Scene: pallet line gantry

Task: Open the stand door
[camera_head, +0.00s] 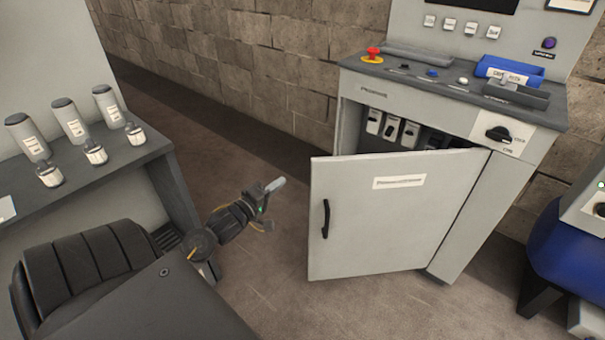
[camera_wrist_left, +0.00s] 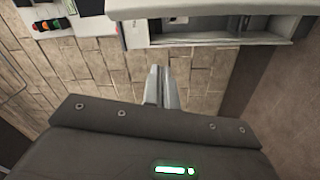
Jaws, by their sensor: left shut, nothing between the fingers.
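The stand door (camera_head: 385,215) is a grey panel with a label and a black vertical handle (camera_head: 326,218) near its left edge. It stands swung open from the grey stand (camera_head: 420,105), hinged on its right side. Several small switch devices (camera_head: 392,128) show inside above the door's top edge. My left gripper (camera_head: 275,184) is to the left of the door, apart from the handle, with shut, empty fingers. In the left wrist view the shut fingers (camera_wrist_left: 162,88) point towards grey panel edges and an opening at the top. My right gripper is not in view.
A red emergency button (camera_head: 373,54) and a blue tray (camera_head: 510,72) are on the stand's top. A side bench (camera_head: 90,165) with several bottles stands at the left. A blue machine (camera_head: 565,250) is at the right. Clear floor lies left of the door.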

